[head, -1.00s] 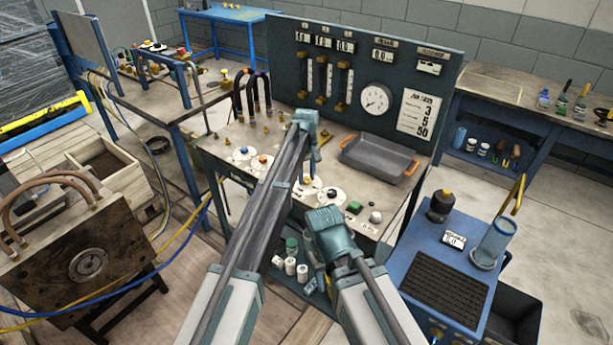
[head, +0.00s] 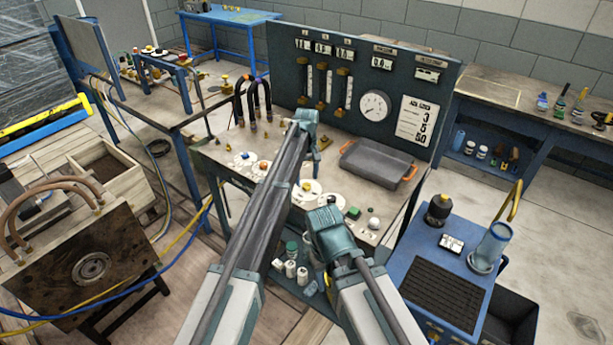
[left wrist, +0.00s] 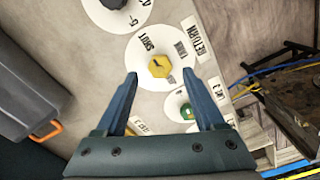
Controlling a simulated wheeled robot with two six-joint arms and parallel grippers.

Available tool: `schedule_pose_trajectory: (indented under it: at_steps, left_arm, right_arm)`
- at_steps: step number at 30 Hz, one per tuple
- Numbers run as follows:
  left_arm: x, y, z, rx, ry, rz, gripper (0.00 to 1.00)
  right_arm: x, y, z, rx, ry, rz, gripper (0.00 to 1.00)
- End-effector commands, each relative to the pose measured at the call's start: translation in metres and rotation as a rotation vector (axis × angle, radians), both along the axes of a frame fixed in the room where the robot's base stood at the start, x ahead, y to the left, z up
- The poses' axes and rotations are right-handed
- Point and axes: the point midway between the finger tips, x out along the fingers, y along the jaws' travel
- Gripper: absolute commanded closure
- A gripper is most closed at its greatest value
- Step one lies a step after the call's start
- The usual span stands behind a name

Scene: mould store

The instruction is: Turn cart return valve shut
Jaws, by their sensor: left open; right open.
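The return valve is a yellow hexagonal knob (left wrist: 159,65) on a white dial (left wrist: 136,50) in the left wrist view. The dial reads SHUT, and a RETURN label (left wrist: 197,37) lies beside it. A small dark mark shows on the knob; its exact pointing is hard to read. The knob also shows in the head view (head: 306,187) on the bench top. My left gripper (left wrist: 160,74) is open, its fingertips appearing on either side of the knob; contact cannot be told. In the head view my right gripper (head: 321,272) is low at the bench's front, its fingers partly hidden.
A grey tray (head: 375,164) with orange handles stands behind on the bench. A blue cart (head: 408,262) stands right of the bench; a mould block (head: 60,255) is at left.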

Motion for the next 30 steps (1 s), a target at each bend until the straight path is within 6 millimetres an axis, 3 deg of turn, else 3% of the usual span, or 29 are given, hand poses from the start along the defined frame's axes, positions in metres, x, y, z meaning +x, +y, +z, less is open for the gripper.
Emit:
schedule_pose_trajectory:
  at_steps: [1, 18, 30]
  left_arm:
    - [0.0, 0.0, 0.015, 0.0, 0.0, 0.0, 0.29]
    - [0.0, 0.0, 0.099, 0.0, 0.0, 0.001, 0.29]
    - [0.0, 0.0, 0.108, 0.0, 0.0, 0.001, 0.29]
  right_arm:
    - [0.0, 0.0, 0.015, 0.0, 0.0, 0.0, 0.5]
    - [0.0, 0.0, 0.099, 0.0, 0.0, 0.002, 0.5]
    - [0.0, 0.0, 0.108, 0.0, 0.0, 0.002, 0.5]
